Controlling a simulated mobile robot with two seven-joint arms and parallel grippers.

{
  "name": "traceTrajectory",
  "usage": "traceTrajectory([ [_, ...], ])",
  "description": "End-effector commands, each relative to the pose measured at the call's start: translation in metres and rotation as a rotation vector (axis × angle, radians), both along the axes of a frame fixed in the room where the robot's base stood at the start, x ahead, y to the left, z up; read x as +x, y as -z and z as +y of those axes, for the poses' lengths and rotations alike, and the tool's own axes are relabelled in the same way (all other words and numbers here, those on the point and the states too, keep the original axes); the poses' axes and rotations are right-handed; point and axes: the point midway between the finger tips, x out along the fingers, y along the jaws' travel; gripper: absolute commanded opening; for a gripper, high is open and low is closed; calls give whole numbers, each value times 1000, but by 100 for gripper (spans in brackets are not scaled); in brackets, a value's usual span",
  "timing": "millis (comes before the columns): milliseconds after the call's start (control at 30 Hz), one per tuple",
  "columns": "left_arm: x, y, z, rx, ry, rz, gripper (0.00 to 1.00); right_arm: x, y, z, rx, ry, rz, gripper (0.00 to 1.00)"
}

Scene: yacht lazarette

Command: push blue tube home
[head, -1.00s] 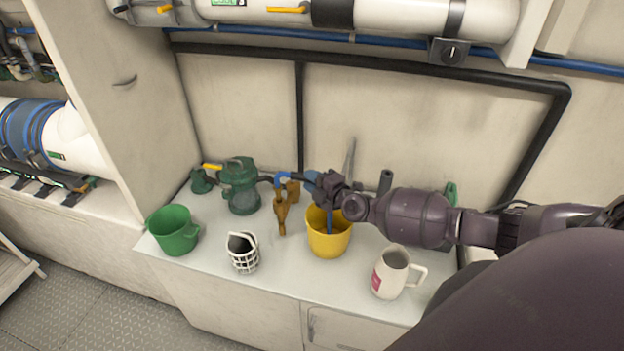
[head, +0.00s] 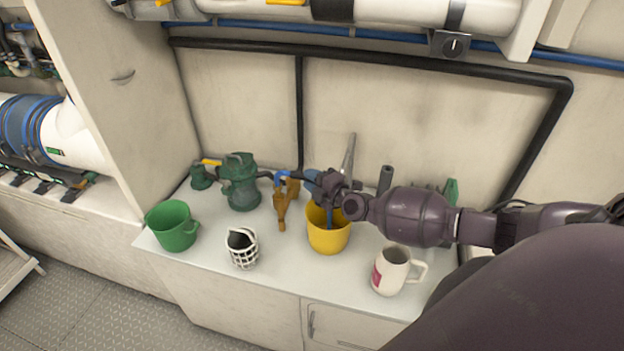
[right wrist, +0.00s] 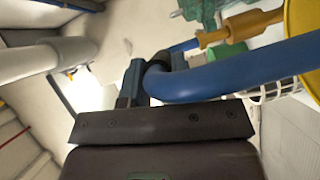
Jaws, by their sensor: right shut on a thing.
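The blue tube (head: 284,176) shows as a short bend beside a bronze Y-shaped fitting (head: 286,210). Whether the tube is seated in the fitting is unclear. A thick blue length crosses the right wrist view (right wrist: 235,75). My right gripper (head: 326,184) is shut on the blue tube, above the yellow bucket and right of the fitting. Its dark fingers also show in the right wrist view (right wrist: 143,82). The gripper hides part of the tube. My left gripper is not in view.
A green strainer body (head: 240,182) stands left of the fitting. The yellow bucket (head: 328,238), a white mug (head: 392,272), a white caged cup (head: 243,248) and a green cup (head: 172,227) stand on the white counter (head: 270,275). A wall with black piping is behind.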

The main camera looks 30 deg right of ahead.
Motion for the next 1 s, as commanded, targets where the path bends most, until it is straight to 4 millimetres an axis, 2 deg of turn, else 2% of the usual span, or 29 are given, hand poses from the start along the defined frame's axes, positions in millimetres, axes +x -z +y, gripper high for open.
traceTrajectory([
  [1000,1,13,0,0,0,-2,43,0,20,0,1,0,-1,0],
])
